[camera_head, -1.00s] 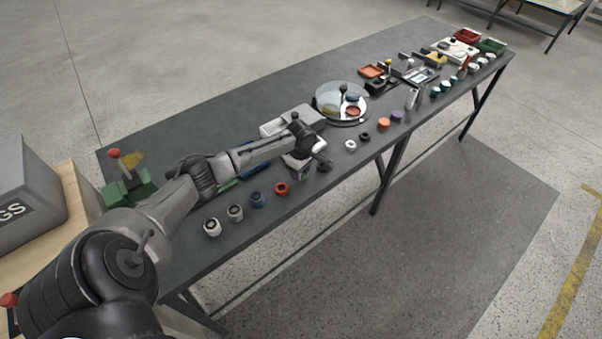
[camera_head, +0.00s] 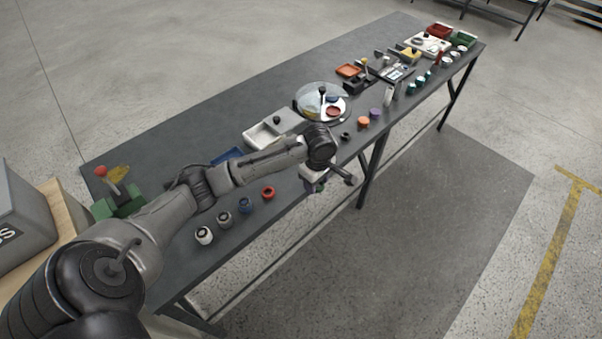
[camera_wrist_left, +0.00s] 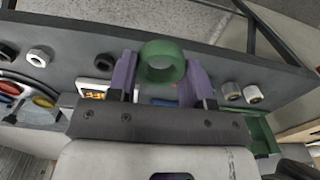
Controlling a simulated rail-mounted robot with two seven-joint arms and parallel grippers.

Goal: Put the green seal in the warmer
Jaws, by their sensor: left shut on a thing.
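My left gripper (camera_head: 318,187) hangs near the table's front edge, with its wrist hiding part of it. In the left wrist view, its purple fingers (camera_wrist_left: 157,75) are shut on the green seal (camera_wrist_left: 161,62), a thick green ring held upright between the tips. A white box with an open compartment and a dark knob (camera_head: 262,134) stands behind the arm on the table. In the left wrist view, a white housing with orange digits (camera_wrist_left: 95,89) shows beside the left finger; it may be the warmer, partly hidden by the gripper. My right gripper is not in view.
White, grey, blue and red (camera_head: 268,193) rings line the front edge at left. A round clear-covered dish (camera_head: 322,100) holds coloured pieces. Orange (camera_head: 363,122) and purple (camera_head: 376,113) pieces stand farther right. A green stand (camera_head: 118,203) is at far left.

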